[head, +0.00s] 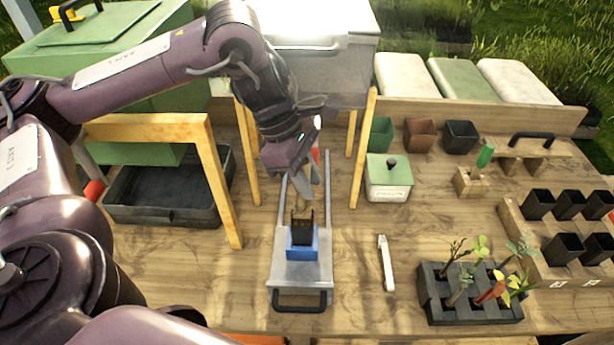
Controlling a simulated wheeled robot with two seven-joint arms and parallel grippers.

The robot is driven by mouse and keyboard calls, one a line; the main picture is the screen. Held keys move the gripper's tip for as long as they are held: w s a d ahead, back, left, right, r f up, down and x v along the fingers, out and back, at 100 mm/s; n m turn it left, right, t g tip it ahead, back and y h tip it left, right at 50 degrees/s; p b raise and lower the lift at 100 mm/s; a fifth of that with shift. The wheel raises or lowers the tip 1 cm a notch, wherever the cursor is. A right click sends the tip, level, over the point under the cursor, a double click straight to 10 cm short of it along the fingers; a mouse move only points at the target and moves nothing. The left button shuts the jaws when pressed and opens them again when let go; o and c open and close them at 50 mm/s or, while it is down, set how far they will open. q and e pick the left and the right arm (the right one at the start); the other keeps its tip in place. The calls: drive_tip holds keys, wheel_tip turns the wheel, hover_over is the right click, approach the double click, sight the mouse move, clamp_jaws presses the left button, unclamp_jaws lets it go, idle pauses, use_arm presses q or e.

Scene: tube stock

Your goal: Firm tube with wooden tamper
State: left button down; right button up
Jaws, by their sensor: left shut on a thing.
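A black tube (302,229) stands upright in a blue holder (302,254) on the grey metal slide tray (290,275) at the middle of the bench. My left gripper (307,188) is directly above the tube, pointing down, and is shut on the wooden tamper. The tamper is mostly hidden by the fingers; a small brown part shows at the tube's mouth. I cannot tell how deep it reaches or whether it touches the filling. My right gripper is not in view.
Wooden posts (364,150) flank the slide under a pale hopper (310,65). A black tray (165,205) lies left.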

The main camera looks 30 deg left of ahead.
use_arm(q)
drive_tip(key=shift+f+b, duration=0.65)
drive_tip(key=shift+f, duration=0.1)
drive_tip(key=shift+f, duration=0.15)
drive_tip(key=shift+f+b, duration=0.4)
drive_tip(key=shift+b, duration=0.05)
drive_tip(key=shift+s+d+f, duration=0.1)
drive_tip(key=shift+f, duration=0.1)
drive_tip(key=shift+s+d+f+b, duration=0.1)
drive_tip(key=shift+d+b, duration=0.1)
drive_tip(key=shift+b, duration=0.15)
drive_tip(key=shift+f, duration=0.15)
idle(0.4)
drive_tip(key=shift+a+f, duration=0.25)
drive_tip(key=shift+f, duration=0.1)
idle(1.1)
